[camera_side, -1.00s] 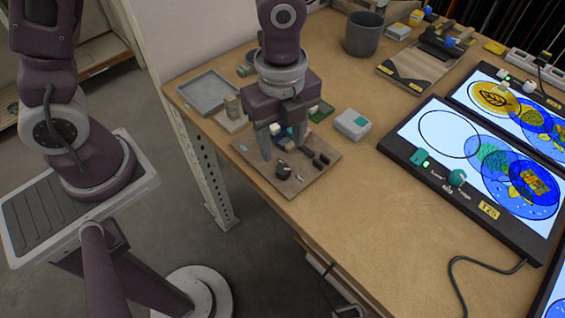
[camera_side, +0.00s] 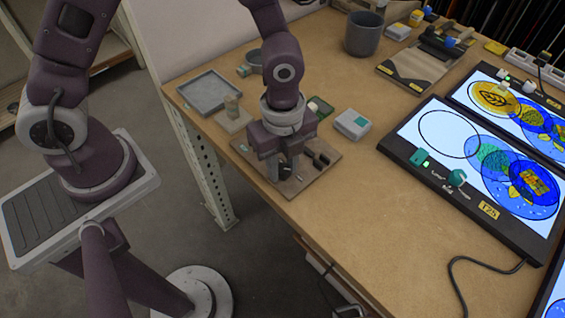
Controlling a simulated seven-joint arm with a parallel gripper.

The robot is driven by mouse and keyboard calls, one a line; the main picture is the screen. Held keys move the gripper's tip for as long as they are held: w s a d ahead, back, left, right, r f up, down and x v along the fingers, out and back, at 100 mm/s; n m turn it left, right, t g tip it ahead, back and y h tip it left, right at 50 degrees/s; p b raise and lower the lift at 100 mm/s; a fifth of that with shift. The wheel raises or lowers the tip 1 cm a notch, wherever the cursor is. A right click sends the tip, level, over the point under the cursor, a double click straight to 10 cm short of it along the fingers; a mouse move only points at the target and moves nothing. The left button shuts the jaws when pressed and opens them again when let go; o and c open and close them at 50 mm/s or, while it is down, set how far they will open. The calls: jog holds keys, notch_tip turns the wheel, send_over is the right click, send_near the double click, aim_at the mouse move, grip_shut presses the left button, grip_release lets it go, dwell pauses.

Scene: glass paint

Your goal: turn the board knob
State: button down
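The brown board (camera_side: 302,182) lies near the left front edge of the workbench. Its small dark knob (camera_side: 285,171) is mostly hidden behind and between my fingers. My gripper (camera_side: 284,170) points straight down over the board, with its two grey fingers apart, one on each side of the knob. The fingertips are low, close to the board's surface. I cannot tell whether they touch the knob. Dark fittings (camera_side: 321,159) stand on the board just right of my gripper.
A grey tray (camera_side: 208,92) and a small block on a base (camera_side: 233,113) are behind and left. A grey cup (camera_side: 363,34) and lit panels (camera_side: 480,165) are farther off.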

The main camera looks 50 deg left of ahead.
dwell(0.3)
jog(key=n, duration=1.9)
jog(key=shift+n, duration=0.4)
jog(key=shift+d, duration=0.1)
jog(key=shift+w, duration=0.1)
jog(key=c, duration=1.1)
grip_release()
